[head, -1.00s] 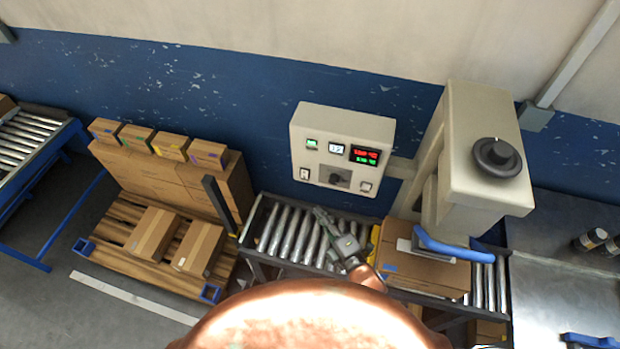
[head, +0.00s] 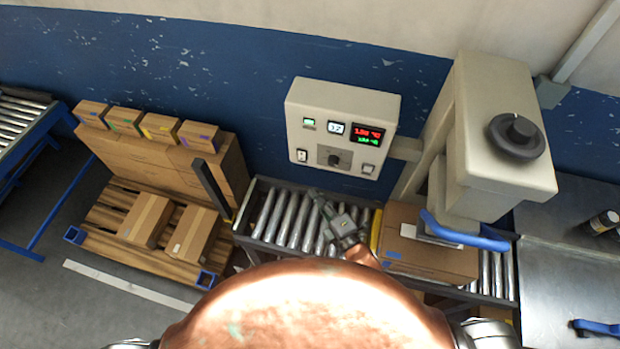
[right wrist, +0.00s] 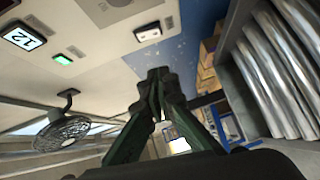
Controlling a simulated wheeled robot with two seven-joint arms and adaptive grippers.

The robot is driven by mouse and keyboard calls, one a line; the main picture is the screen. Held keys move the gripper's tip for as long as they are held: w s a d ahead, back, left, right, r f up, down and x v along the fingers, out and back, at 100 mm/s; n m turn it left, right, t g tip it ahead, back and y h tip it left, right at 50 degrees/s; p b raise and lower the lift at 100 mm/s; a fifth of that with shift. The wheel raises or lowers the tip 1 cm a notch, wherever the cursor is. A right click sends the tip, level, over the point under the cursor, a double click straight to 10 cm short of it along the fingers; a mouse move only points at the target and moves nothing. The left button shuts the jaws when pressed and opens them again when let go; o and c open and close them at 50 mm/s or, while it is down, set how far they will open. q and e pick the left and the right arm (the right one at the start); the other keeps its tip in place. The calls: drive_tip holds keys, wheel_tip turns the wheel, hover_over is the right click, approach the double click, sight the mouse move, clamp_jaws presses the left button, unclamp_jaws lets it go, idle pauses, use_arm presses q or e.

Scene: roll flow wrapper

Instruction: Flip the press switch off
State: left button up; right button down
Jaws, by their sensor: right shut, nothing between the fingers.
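The beige control box (head: 342,95) stands above the roller conveyor, with two small rocker switches on its face. One switch (head: 301,155) is at lower left and one (head: 368,168) at lower right, with a black knob (head: 335,158) between them. I cannot tell which is the press switch, nor their positions. My right gripper (head: 318,196) is shut and empty, over the rollers below the box and apart from it. Its closed fingers (right wrist: 160,76) also show in the right wrist view, with the box's face (right wrist: 100,40) at upper left. My left gripper is not in view.
A press-like machine (head: 500,110) with a blue handle (head: 465,232) stands to the right, over a carton (head: 425,250) on the conveyor (head: 285,215). A pallet (head: 105,212) of boxes is at left. A dark post (head: 210,190) stands near the conveyor's left end.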

approach(298, 158)
drive_tip(key=w+a, duration=0.2)
drive_tip(key=a, duration=0.2)
drive_tip(key=shift+w+d+f, duration=0.1)
drive_tip(key=shift+w+d, duration=0.25)
drive_tip(key=shift+w, duration=0.45)
drive_tip(key=shift+w+d+f, duration=0.1)
drive_tip(key=shift+w+d, duration=0.25)
drive_tip(key=shift+w, duration=0.45)
